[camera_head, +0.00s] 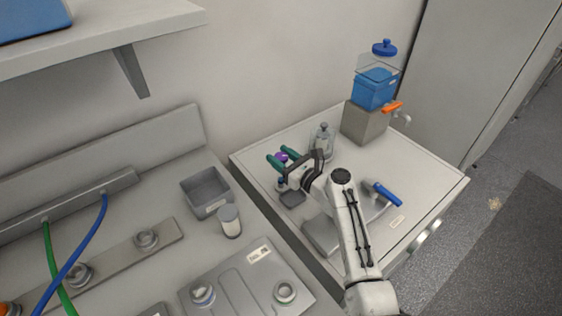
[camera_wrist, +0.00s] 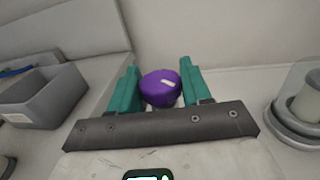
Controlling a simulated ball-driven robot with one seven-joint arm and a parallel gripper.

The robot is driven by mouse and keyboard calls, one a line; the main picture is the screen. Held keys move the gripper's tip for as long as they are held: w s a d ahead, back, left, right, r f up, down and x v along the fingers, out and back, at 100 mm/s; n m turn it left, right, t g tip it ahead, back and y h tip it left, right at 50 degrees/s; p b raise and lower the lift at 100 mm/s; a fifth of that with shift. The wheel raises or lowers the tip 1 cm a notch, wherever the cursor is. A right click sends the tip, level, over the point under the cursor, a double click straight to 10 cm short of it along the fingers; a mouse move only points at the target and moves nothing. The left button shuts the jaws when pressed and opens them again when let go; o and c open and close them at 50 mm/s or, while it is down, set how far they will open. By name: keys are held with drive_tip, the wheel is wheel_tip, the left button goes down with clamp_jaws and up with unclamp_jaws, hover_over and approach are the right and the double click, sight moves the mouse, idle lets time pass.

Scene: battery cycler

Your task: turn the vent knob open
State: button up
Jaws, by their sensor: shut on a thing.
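A purple knob (camera_head: 281,156) with a pale mark on its top stands near the left edge of the right-hand bench. It looks like the vent knob. In the wrist view the knob (camera_wrist: 160,88) sits between the two teal fingers of my gripper (camera_wrist: 159,68), with the mark slanting up to the right. In the head view my gripper (camera_head: 283,159) reaches it from the right, its fingers on either side. The gripper is shut on the knob. The knob's base is mostly hidden by the gripper.
A glass vessel (camera_head: 323,140) stands close behind my gripper. A blue tank (camera_head: 375,88) with an orange tap (camera_head: 392,107) is at the back right. A blue-handled part (camera_head: 384,194) lies right of my arm. A grey bin (camera_head: 206,188) stands on the left bench.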

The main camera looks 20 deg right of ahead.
drive_tip(key=n+g+y+b, duration=0.1)
drive_tip(key=y, duration=0.1)
drive_tip(key=n+g+y+b, duration=0.1)
drive_tip(key=n+y+b, duration=0.1)
drive_tip(key=n+g+y+b, duration=0.1)
drive_tip(key=g+b, duration=0.1)
drive_tip(key=shift+d+f+n+y, duration=0.1)
drive_tip(key=shift+f+n+y, duration=0.2)
drive_tip(key=shift+y, duration=0.1)
drive_tip(key=n+g+y+b, duration=0.2)
drive_tip(key=g+b, duration=0.1)
drive_tip(key=shift+r+b, duration=0.15)
drive_tip(key=shift+b, duration=0.25)
drive_tip(key=shift+n+g+y+b, duration=0.3)
drive_tip(key=shift+n+g+b, duration=0.1)
drive_tip(key=shift+n+g, duration=0.1)
drive_tip(key=shift+r+g, duration=0.2)
drive_tip(key=shift+g, duration=0.1)
drive_tip(key=o, duration=1)
drive_tip(key=shift+c, duration=0.2)
drive_tip(key=v, duration=1)
drive_tip(key=shift+d+f, duration=0.2)
drive_tip(key=shift+d, duration=0.05)
